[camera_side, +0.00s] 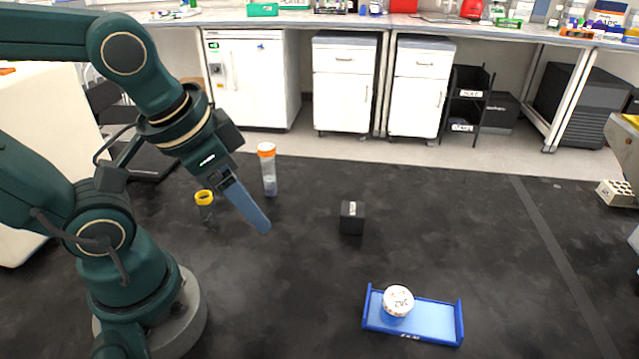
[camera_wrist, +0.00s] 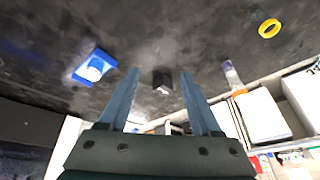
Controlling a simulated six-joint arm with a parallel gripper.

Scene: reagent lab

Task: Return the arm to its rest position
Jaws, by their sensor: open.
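My gripper (camera_side: 262,222) is raised over the dark table, pointing down and to the right in the side view. In the wrist view my gripper (camera_wrist: 155,80) shows two blue fingers spread apart with nothing between them but a view of the dark block beyond. My arm is bent at the left of the side view, not folded against its base.
A blue tray (camera_side: 436,318) holds a white-lidded jar (camera_side: 398,301). A black block (camera_side: 352,217) stands mid-table. The table's right side is largely clear.

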